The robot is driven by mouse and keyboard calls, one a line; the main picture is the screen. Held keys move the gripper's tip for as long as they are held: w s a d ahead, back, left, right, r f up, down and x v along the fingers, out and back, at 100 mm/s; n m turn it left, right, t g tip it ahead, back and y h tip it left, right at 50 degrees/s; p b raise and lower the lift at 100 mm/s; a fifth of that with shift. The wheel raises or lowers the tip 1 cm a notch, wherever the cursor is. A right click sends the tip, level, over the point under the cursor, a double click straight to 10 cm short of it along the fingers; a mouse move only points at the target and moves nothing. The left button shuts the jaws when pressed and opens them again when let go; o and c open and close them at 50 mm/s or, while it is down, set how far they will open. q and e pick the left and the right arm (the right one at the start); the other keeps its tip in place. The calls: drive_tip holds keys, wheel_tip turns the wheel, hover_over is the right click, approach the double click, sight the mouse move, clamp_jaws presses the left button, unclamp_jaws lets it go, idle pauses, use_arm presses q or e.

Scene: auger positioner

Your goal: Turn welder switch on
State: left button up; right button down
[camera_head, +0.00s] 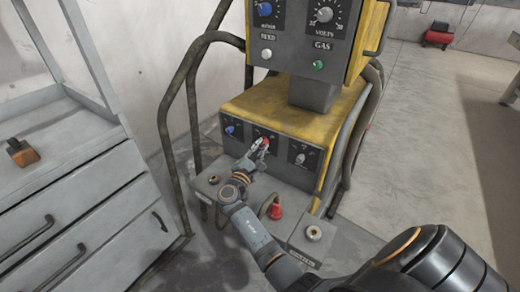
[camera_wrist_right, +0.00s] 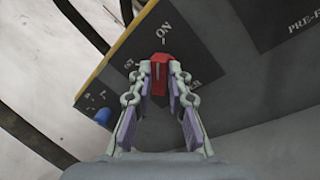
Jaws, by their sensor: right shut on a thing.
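The yellow and grey welder (camera_head: 290,108) stands in the middle of the head view. Its red switch (camera_wrist_right: 159,77) sits on a dark panel (camera_wrist_right: 205,45) with the word ON above it in the wrist view. My right gripper (camera_head: 262,144) reaches the lower front panel in the head view. In the wrist view the right gripper (camera_wrist_right: 159,80) is shut on the red switch, one finger on each side. The switch's white mark points up toward ON. The fingers partly cover the switch and nearby lettering. My left gripper is not in view.
A blue knob (camera_head: 230,130) sits left of the switch, and another dial (camera_head: 300,158) sits right. A red plug (camera_head: 275,211) is below. Bent metal tubes (camera_head: 170,110) flank the welder. A grey drawer cabinet (camera_head: 75,190) stands at left. Open floor (camera_head: 440,140) lies at right.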

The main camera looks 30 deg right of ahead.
drive_tip(key=c, duration=1.3)
unclamp_jaws()
drive_tip(key=shift+r, duration=0.1)
wheel_tip(320, 180, up, 10)
